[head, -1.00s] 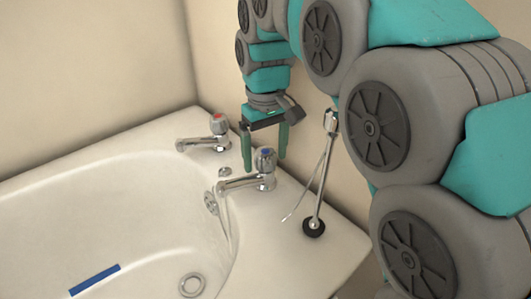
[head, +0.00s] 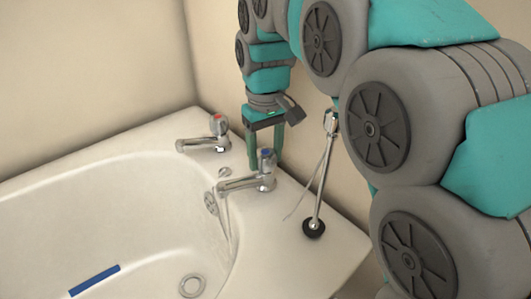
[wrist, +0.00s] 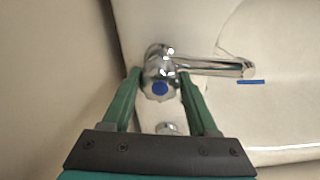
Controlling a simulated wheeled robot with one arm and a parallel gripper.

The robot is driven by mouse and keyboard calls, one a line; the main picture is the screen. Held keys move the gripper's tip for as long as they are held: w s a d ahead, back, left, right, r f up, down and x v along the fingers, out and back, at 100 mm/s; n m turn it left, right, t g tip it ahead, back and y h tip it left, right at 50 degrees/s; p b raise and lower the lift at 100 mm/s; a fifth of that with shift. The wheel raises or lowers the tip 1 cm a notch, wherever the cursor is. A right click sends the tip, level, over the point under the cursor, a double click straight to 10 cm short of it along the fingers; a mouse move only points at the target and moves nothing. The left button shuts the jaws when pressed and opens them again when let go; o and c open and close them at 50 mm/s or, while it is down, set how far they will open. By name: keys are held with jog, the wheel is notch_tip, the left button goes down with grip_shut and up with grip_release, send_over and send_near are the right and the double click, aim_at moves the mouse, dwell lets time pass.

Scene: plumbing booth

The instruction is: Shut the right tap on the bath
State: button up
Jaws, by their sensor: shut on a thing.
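The right tap (head: 264,168) is chrome with a blue-marked handle and stands on the bath's rim, its spout (head: 238,184) pointing left over the basin. A thin stream shows below the spout in the head view. My gripper (head: 266,165) points down with one finger on each side of the tap handle, shut on it. In the wrist view the blue-capped handle (wrist: 160,88) sits between the two green fingertips (wrist: 159,78). The bath (head: 110,170) is white. The other tap (head: 218,126) has a red mark and stands further back, clear of my gripper.
A chrome upright pipe (head: 322,175) on a black foot stands right of the tap, close to my arm. A blue strip (head: 94,281) lies in the bath near the drain (head: 192,285). Walls stand behind and to the left.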

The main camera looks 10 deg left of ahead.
jog(key=shift+m, duration=0.3)
jog(key=m+p, duration=0.2)
jog(key=m, duration=0.2)
jog(key=shift+r+m, duration=0.1)
jog(key=shift+m, duration=0.3)
jog(key=m+p, duration=0.2)
jog(key=m, duration=0.3)
jog(key=m+p, duration=0.3)
jog(key=m, duration=0.3)
jog(key=shift+m+p, duration=0.3)
jog(key=shift+a+m+p, duration=0.1)
jog(key=shift+m+p, duration=1.15)
jog(key=shift+m, duration=1.35)
jog(key=o, duration=1.4)
